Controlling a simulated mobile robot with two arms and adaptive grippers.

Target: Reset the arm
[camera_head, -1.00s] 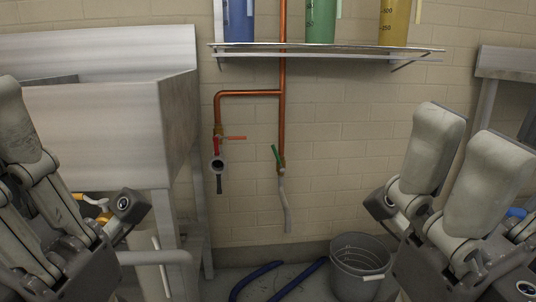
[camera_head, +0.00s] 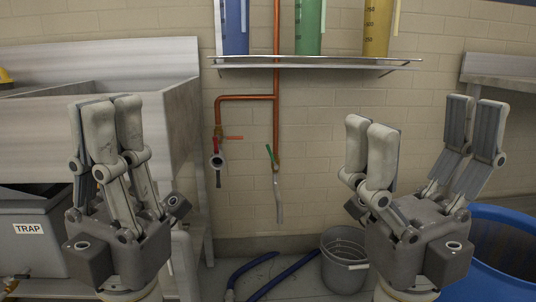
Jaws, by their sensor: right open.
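My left gripper (camera_head: 108,104) stands upright at the left, in front of the metal sink. Its grey fingers point up and overlap in the view, so how far apart they are is unclear. I see nothing held in it. My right gripper (camera_head: 425,122) stands upright at the right, in front of the brick wall. Its fingers are spread wide with a clear empty gap between them. Both grippers are apart from the pipes and the shelf.
A metal sink (camera_head: 185,125) and a grey box labelled TRAP (camera_head: 30,257) stand at left. A shelf (camera_head: 315,64) holds blue, green and yellow containers above copper pipes (camera_head: 276,120). A grey bucket (camera_head: 344,265), blue hose (camera_head: 285,277) and blue tub (camera_head: 510,235) are low down.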

